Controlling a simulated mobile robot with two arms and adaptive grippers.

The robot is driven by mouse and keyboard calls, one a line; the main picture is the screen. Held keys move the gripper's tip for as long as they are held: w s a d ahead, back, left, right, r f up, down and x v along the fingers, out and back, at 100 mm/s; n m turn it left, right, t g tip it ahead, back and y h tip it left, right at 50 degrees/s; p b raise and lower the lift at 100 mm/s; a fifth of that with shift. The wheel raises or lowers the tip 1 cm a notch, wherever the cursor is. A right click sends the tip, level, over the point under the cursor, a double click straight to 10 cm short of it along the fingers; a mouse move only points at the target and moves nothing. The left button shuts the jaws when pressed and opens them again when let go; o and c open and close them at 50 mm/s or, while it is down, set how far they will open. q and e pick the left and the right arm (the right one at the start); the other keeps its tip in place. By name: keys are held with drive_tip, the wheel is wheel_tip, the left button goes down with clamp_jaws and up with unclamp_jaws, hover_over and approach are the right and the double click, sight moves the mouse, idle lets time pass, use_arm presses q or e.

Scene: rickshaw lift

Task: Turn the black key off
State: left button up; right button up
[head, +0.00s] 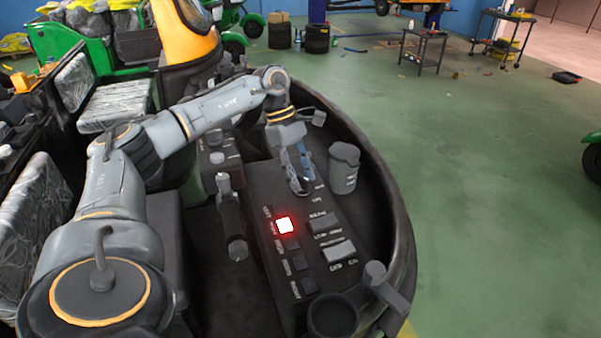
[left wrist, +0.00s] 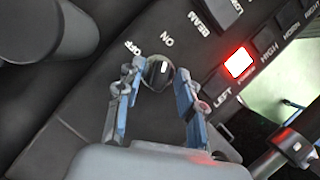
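The black key (left wrist: 158,73) is a small round dark knob on the control panel, beside the printed words ON and OFF in the left wrist view. My left gripper (left wrist: 157,84) is open, with one finger on each side of the key. Its tips are close to the knob; I cannot tell whether they touch it. In the head view my left gripper (head: 300,181) points down at the far part of the panel (head: 264,194) and largely hides the key. My right gripper is in neither view.
A red-glowing square button (head: 285,225) is lit on the panel, near several dark switches. A grey cup-like cylinder (head: 344,168) stands just right of my left gripper. A dark lever (head: 234,215) rises left of the panel. A curved black rim (head: 397,215) encloses the right side.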

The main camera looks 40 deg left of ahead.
use_arm(q)
drive_tip(key=shift+c, duration=0.8)
clamp_jaws()
